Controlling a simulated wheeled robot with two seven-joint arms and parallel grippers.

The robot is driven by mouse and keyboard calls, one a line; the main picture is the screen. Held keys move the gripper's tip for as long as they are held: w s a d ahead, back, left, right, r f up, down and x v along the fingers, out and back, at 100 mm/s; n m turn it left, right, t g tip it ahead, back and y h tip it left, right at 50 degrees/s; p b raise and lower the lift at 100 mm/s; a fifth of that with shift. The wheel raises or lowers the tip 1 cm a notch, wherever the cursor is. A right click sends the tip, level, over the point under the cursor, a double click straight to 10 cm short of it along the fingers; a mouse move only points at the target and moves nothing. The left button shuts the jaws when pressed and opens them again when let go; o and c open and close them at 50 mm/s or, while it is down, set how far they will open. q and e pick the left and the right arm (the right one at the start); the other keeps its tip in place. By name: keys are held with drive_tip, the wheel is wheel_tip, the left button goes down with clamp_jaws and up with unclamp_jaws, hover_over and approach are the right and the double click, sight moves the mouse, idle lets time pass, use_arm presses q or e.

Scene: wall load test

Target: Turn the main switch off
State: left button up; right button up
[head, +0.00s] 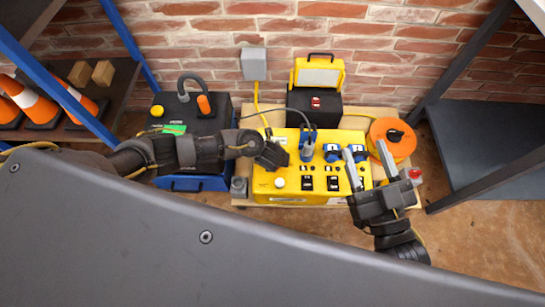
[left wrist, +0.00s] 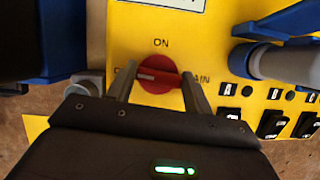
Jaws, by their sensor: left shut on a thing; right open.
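The red main switch (left wrist: 157,76) shows in the left wrist view on the yellow box (left wrist: 213,50). Its handle lies nearly level, with a pale mark on its left part; "ON" is printed above it. My left gripper (left wrist: 158,90) has one finger on each side of the red knob and is shut on it. In the head view, the yellow box (head: 263,187) stands on a pallet, and my left gripper (head: 274,154) is at its left part, hiding the switch. My right gripper (head: 364,150) is open and empty over the box's right end.
Blue plugs (head: 332,152) and black switches sit on the box. An orange cable reel (head: 391,138) is at right, a yellow work lamp (head: 318,75) behind, and a black and blue unit (head: 196,118) at left. Metal shelving (head: 490,130) stands right; traffic cones (head: 30,98) stand far left.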

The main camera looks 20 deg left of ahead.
use_arm(q)
drive_tip(key=shift+n+y+p, duration=0.3)
drive_tip(key=shift+n+p, duration=0.05)
drive_tip(key=shift+n, duration=0.25)
use_arm(e)
drive_tip(key=shift+w+d+f+m+g+h, duration=0.2)
drive_tip(key=shift+d+f+g+h, duration=0.15)
drive_tip(key=shift+f, duration=0.25)
drive_tip(key=shift+w+d+f+m+g+h, duration=0.1)
drive_tip(key=shift+w+d+f+g+h, duration=0.1)
drive_tip(key=shift+f+h, duration=0.35)
drive_tip(key=shift+w+d+f+m+g+h, duration=0.1)
drive_tip(key=shift+w+d+f+g+h, duration=0.15)
drive_tip(key=shift+f, duration=0.4)
use_arm(q)
drive_tip(key=o, duration=1)
use_arm(e)
drive_tip(key=shift+s, duration=0.1)
